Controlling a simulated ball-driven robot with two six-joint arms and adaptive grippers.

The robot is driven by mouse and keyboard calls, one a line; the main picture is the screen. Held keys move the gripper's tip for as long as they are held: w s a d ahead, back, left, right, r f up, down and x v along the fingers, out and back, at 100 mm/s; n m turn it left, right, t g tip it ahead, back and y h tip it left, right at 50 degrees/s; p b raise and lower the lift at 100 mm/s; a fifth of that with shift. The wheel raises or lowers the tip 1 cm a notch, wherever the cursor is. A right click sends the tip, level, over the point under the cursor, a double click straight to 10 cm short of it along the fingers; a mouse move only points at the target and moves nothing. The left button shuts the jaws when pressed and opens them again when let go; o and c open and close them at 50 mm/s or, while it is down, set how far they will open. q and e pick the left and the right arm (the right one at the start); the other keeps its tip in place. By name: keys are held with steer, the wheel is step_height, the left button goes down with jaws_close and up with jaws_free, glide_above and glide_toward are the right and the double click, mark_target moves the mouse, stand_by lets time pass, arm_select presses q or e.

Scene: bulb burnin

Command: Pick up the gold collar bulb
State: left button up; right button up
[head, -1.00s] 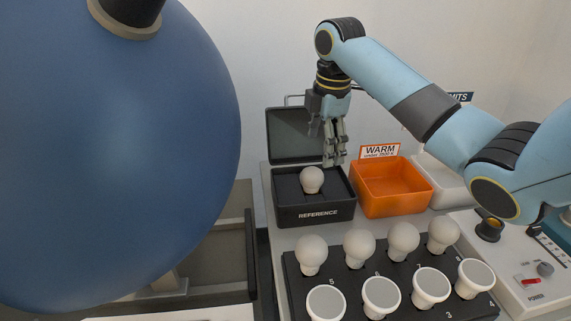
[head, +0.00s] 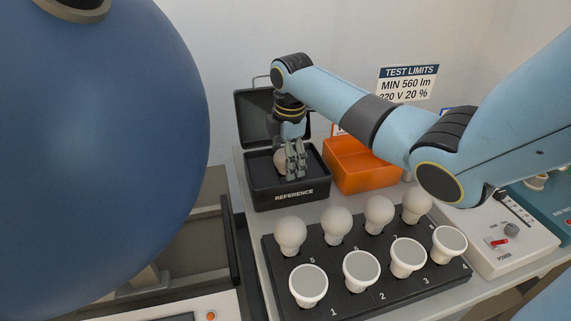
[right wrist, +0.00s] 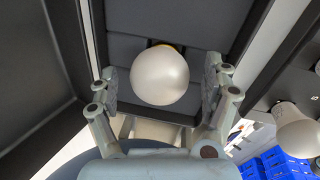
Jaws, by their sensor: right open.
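A white bulb (head: 281,162) stands in the black box marked REFERENCE (head: 262,192), partly hidden behind my right gripper (head: 295,172). In the right wrist view the same bulb (right wrist: 160,75) is seen from above, with a bit of gold (right wrist: 165,46) showing at its far edge. My right gripper (right wrist: 162,90) is open, with one finger on each side of the bulb and a visible gap to each. My left gripper is not in view.
A black tray (head: 322,303) with several white bulbs in numbered places stands in front. An orange bin (head: 362,178) is right of the box. The box's open lid (head: 252,118) rises behind. A large blue sphere (head: 100,170) fills the left. A control unit (head: 515,250) is at right.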

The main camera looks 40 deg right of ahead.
steer(key=c, duration=1.2)
steer(key=shift+r, duration=0.1)
